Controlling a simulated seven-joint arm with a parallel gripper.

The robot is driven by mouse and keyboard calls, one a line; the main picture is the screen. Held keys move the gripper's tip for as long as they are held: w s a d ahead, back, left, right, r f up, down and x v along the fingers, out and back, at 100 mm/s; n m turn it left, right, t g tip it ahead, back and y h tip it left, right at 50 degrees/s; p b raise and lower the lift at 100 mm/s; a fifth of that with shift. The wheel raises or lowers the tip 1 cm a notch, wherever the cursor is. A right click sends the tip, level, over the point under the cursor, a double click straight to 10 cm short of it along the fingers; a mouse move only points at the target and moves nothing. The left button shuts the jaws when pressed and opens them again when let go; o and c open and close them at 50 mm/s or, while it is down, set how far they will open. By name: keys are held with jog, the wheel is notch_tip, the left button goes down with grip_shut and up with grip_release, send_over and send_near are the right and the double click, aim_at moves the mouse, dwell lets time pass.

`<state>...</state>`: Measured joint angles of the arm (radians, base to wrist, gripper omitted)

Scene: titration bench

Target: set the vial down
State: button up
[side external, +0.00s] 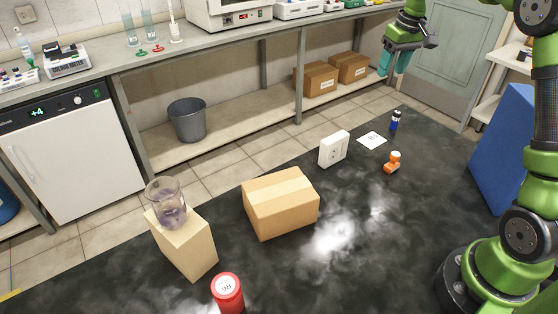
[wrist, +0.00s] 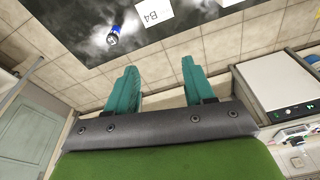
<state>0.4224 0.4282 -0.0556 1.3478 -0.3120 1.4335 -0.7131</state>
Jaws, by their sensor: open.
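A small blue vial with a dark lower part (side external: 395,121) stands upright on the black table near its far edge. In the wrist view the vial (wrist: 113,36) is at the upper left, beyond my fingertips. A white card (side external: 372,141) lies flat just beside it; in the wrist view the card (wrist: 154,14) reads B4. My gripper (side external: 391,67) is raised above and behind the vial, clear of it. Its teal fingers are spread and empty in the wrist view (wrist: 158,73).
An orange and white item (side external: 392,162), a white box with a socket-like face (side external: 334,149), a cardboard box (side external: 281,202), a beaker (side external: 168,203) on a wooden block (side external: 185,246) and a red cylinder (side external: 228,292) stand on the table. A blue panel (side external: 503,150) stands at right.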

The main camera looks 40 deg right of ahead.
jog(key=s+a+r+t, duration=0.25)
jog(key=s+a, duration=0.25)
jog(key=a, duration=0.3)
jog(key=s+a+r+t, duration=0.1)
jog(key=s+a+r, duration=0.35)
jog(key=a, duration=0.35)
jog(key=s+a+f+m+t+y, duration=0.1)
jog(key=s+a+f+y, duration=0.1)
jog(key=s+a+f, duration=0.3)
jog(key=s+a, duration=0.3)
jog(key=s, duration=0.4)
jog(key=shift+m+t, duration=0.35)
jog(key=shift+m, duration=0.05)
